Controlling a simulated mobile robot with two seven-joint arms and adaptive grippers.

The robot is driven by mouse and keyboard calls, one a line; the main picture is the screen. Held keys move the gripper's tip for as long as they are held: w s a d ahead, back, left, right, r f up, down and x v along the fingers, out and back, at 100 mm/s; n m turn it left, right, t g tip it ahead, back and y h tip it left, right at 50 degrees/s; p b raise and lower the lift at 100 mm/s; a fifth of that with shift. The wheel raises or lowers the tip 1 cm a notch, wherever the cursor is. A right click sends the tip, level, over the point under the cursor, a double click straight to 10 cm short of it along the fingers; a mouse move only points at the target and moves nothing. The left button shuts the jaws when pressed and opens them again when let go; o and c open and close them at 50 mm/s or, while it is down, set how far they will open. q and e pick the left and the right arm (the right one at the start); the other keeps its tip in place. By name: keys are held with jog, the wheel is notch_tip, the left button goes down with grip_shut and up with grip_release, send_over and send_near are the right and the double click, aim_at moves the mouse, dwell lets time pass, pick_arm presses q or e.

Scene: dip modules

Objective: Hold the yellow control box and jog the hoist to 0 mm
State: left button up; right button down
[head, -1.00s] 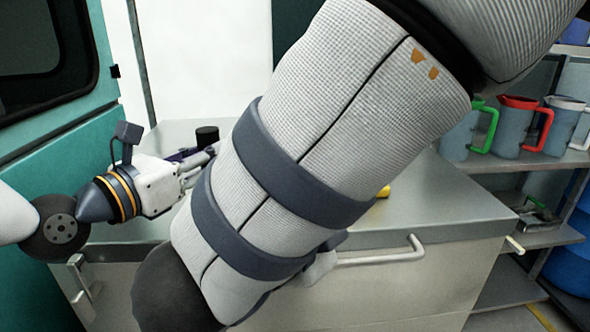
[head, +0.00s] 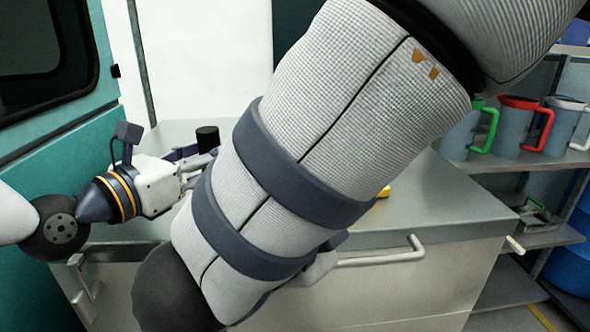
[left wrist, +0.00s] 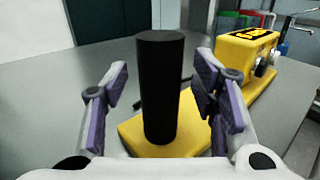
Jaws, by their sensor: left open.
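My left gripper (head: 200,155) is open over the counter in the head view. In the left wrist view its purple-padded fingers (left wrist: 165,92) stand on either side of an upright black cylinder (left wrist: 160,88), with gaps showing. The cylinder rises from a low yellow base (left wrist: 190,140); its top also shows in the head view (head: 207,137). A yellow box (left wrist: 246,62) with black marking and round knobs sits to the right. I cannot tell which yellow part is the control box. A small yellow bit (head: 384,192) shows past my right arm. No hoist reading is visible. My right gripper is not visible.
My right arm crosses the middle of the head view and hides much of the grey counter (head: 450,205). A drawer handle (head: 380,258) is on the counter's front. Jugs with green, red and white handles (head: 520,125) stand on a shelf at the right.

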pick_arm(q)
jog(key=shift+v, duration=4.5)
